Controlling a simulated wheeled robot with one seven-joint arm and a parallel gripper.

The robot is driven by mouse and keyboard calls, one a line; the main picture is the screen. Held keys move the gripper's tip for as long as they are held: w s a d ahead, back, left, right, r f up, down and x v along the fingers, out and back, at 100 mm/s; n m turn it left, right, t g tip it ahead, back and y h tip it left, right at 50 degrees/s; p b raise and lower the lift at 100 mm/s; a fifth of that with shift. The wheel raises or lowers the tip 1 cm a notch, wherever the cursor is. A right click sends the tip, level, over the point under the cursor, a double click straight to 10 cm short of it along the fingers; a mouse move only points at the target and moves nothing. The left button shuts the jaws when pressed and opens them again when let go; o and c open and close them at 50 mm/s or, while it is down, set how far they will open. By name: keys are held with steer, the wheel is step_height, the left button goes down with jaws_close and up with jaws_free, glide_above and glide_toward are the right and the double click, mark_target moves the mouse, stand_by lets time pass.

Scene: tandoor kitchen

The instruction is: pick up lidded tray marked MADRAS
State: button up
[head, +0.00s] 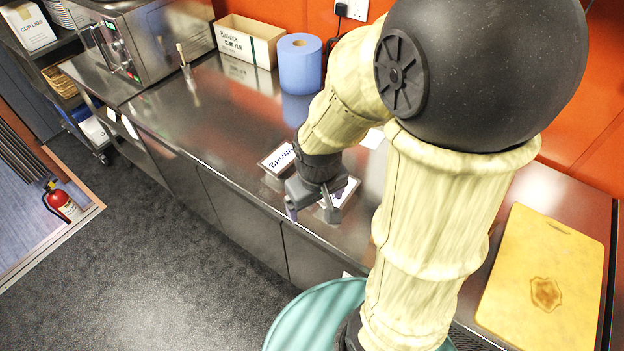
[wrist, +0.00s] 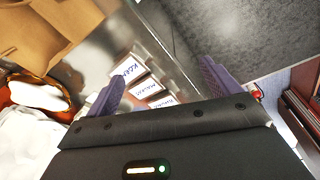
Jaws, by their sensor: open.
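Several lidded trays with white labels lie in a row on the steel counter (head: 225,125). In the wrist view one label reads KORMA (wrist: 127,70). The middle label (wrist: 147,88) is small and seems to read MADRAS, but I cannot be sure. A third label (wrist: 163,102) is partly hidden behind my gripper's body. In the head view a tray whose upside-down label seems to read BHUNA (head: 278,158) sits left of my gripper (head: 312,215). Another labelled tray (head: 347,190) is partly hidden behind the gripper. My gripper is open and empty above the counter's front edge.
A yellow chopping board (head: 540,285) lies at the right. The counter left of the trays is mostly clear; open floor (head: 170,270) lies in front.

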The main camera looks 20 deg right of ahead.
steer(key=w+a+f+n+h+b, duration=0.25)
steer(key=f+n+h+b, duration=0.2)
steer(key=f+n, duration=0.25)
steer(key=w+a+f+n+h+b, duration=0.2)
steer(key=w+f+n+h+b, duration=0.1)
steer(key=f+n+b, duration=0.35)
steer(key=w+a+f+n+t+h+b, duration=0.3)
steer(key=w+a+n+t, duration=0.3)
steer(key=a+n, duration=0.2)
steer(key=shift+w+f+n+b, duration=0.2)
steer(key=shift+n+b, duration=0.35)
steer(key=shift+n, duration=0.2)
steer(key=x, duration=1.2)
steer(key=shift+w+p, duration=0.2)
steer(key=shift+p, duration=0.15)
steer(key=shift+s+r, duration=0.1)
